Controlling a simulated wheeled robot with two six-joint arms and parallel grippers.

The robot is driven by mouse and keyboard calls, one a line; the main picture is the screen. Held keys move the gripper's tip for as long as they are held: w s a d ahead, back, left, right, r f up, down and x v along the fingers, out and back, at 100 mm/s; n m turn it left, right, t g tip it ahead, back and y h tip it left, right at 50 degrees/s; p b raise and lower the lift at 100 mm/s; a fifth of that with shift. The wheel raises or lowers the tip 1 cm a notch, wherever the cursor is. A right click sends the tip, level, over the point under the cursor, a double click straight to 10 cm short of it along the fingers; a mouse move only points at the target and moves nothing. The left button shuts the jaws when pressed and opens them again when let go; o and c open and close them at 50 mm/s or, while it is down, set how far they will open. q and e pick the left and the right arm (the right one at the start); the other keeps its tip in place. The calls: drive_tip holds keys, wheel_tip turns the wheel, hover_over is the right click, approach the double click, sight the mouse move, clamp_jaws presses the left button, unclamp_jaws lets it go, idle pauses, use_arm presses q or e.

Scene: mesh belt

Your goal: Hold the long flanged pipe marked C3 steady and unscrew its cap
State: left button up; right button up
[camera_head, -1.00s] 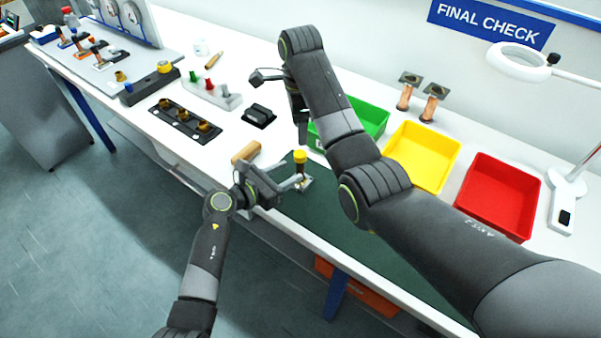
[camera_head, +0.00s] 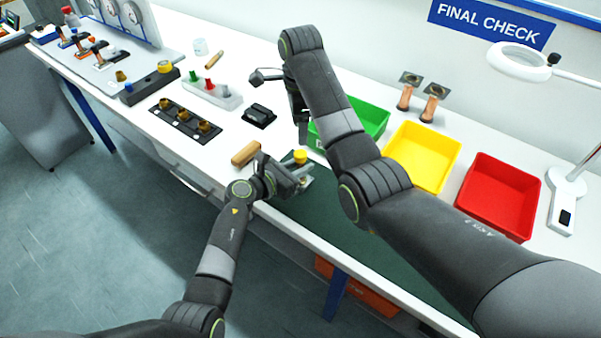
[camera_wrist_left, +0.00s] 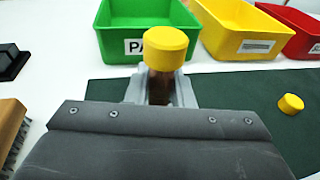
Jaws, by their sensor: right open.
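The pipe stands upright on the green mat, with its yellow cap (camera_head: 300,157) on top. In the left wrist view the brown pipe (camera_wrist_left: 160,90) shows below the yellow cap (camera_wrist_left: 166,48). My left gripper (camera_head: 297,178) is at the pipe, below the cap, with one grey finger on each side. I cannot tell whether the fingers press on it. Their lower parts and the pipe's foot are hidden. No C3 mark is legible. My right gripper (camera_head: 282,100) is open and empty, above the table to the left of the green bin.
A second yellow cap (camera_wrist_left: 290,103) lies on the green mat (camera_head: 345,235). Green (camera_head: 372,118), yellow (camera_head: 422,157) and red (camera_head: 500,196) bins stand behind. A wooden-backed brush (camera_head: 245,153) and a black block (camera_head: 258,116) lie to the left.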

sight(300, 153)
use_arm(q)
clamp_jaws()
use_arm(e)
drive_tip(key=m, duration=0.8)
drive_tip(key=shift+m, duration=0.4)
drive_tip(key=shift+f, duration=0.6)
wheel_tip(300, 153, down, 7)
drive_tip(key=shift+r, duration=0.1)
